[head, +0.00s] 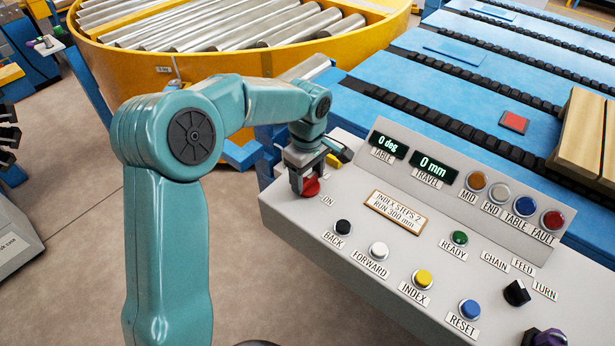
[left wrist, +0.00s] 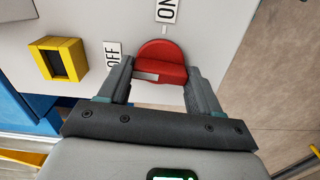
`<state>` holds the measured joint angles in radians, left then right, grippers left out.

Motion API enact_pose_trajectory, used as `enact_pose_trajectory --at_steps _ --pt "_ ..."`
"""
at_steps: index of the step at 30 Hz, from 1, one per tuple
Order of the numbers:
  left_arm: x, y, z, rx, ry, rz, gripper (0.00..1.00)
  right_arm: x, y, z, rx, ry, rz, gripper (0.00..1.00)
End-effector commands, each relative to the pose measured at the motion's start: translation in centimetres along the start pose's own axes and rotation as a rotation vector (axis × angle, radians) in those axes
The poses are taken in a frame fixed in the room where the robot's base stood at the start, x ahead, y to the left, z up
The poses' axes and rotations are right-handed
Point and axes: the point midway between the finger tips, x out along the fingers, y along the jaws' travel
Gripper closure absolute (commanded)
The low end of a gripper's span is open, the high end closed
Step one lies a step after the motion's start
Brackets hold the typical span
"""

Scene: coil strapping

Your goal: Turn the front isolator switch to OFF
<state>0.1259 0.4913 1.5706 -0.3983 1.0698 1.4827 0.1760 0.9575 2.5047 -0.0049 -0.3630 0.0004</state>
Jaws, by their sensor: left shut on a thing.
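The red isolator switch knob (head: 311,187) is at the left end of the grey control panel, with an ON label (head: 327,201) beside it. In the left wrist view the red knob (left wrist: 162,62) sits between the fingers of my left gripper (left wrist: 160,84). There the ON label (left wrist: 168,10) is above the knob and the OFF label (left wrist: 112,53) is to its left. In the head view my left gripper (head: 304,180) points down, shut on the knob and covering part of it. The knob's exact angle is hard to tell. My right gripper is not in view.
The control panel (head: 300,225) carries several push buttons, lamps, and displays reading 0 deg and 0 mm. A yellow block (left wrist: 57,60) with a dark opening is beside the OFF label. A yellow-rimmed roller table (head: 140,62) and blue chain conveyor (head: 400,85) stand behind.

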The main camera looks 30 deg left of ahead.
Motion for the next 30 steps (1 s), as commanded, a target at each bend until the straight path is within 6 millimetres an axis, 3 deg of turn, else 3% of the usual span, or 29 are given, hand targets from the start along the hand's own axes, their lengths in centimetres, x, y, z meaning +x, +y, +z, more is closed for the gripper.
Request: enact_pose_trajectory --at_steps 23,24,25,30 --pt "-0.18 0.08 -0.01 -0.094 0.000 0.004 0.67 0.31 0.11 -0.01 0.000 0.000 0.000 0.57" --pt "-0.18 0.08 -0.01 -0.094 0.000 0.004 0.23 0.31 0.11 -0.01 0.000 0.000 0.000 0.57" --pt "-0.17 0.08 -0.01 -0.094 0.000 0.004 0.14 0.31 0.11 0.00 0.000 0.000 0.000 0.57" --pt "-0.10 0.05 0.00 -0.092 0.000 0.002 0.11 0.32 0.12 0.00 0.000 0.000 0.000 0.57"
